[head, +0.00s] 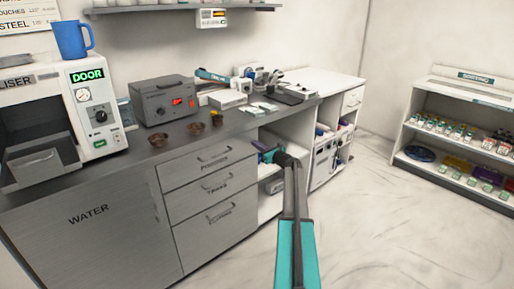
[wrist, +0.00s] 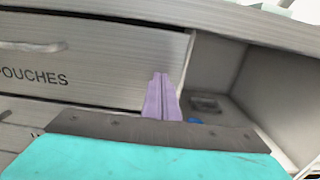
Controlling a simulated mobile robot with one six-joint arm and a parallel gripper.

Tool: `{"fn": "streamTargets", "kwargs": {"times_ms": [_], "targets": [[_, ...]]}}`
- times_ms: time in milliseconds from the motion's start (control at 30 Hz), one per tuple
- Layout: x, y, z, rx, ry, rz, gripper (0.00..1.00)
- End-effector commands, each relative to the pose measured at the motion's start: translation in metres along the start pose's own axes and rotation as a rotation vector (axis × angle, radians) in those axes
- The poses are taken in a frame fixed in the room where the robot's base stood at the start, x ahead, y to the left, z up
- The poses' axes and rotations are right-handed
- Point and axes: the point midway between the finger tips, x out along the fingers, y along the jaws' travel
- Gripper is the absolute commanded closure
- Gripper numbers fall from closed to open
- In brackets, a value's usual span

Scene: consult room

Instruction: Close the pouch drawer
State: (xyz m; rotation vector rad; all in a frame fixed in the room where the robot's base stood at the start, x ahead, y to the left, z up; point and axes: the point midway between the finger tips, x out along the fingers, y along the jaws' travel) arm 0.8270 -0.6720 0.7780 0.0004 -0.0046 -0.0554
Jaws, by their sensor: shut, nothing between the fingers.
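The pouch drawer (head: 208,160) is the top one of a stack of three grey drawers under the counter in the head view. Its front, lettered POUCHES (wrist: 85,65), fills the left of the wrist view. The front looks nearly in line with the drawers below; I cannot tell whether a small gap is left. My gripper (head: 266,153) is by the right end of this drawer. Its purple fingers (wrist: 162,96) are shut and empty, over the drawer front's right edge in the wrist view. I cannot tell whether they touch it.
An open shelf bay (wrist: 225,85) lies right of the drawer. The counter (head: 150,155) above carries a grey box device (head: 162,100), small brown bowls and tools. A steriliser (head: 85,110) stands at the left. A sorting shelf (head: 465,125) stands right, with clear floor (head: 380,210) before it.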

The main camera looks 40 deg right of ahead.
Motion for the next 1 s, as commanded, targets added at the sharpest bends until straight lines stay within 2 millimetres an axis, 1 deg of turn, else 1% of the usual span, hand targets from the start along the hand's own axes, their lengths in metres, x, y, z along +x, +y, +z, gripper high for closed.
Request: {"fn": "streamTargets", "kwargs": {"times_ms": [233, 300, 700, 833, 1000], "targets": [[-0.028, 0.004, -0.002, 0.0, 0.004, 0.002, 1.0], [-0.04, 0.003, -0.003, 0.0, 0.004, 0.001, 1.0], [-0.095, 0.007, -0.004, 0.0, 0.006, 0.005, 1.0], [-0.11, 0.007, -0.004, 0.0, 0.006, 0.007, 1.0], [-0.121, 0.007, -0.005, 0.0, 0.006, 0.008, 1.0]]}}
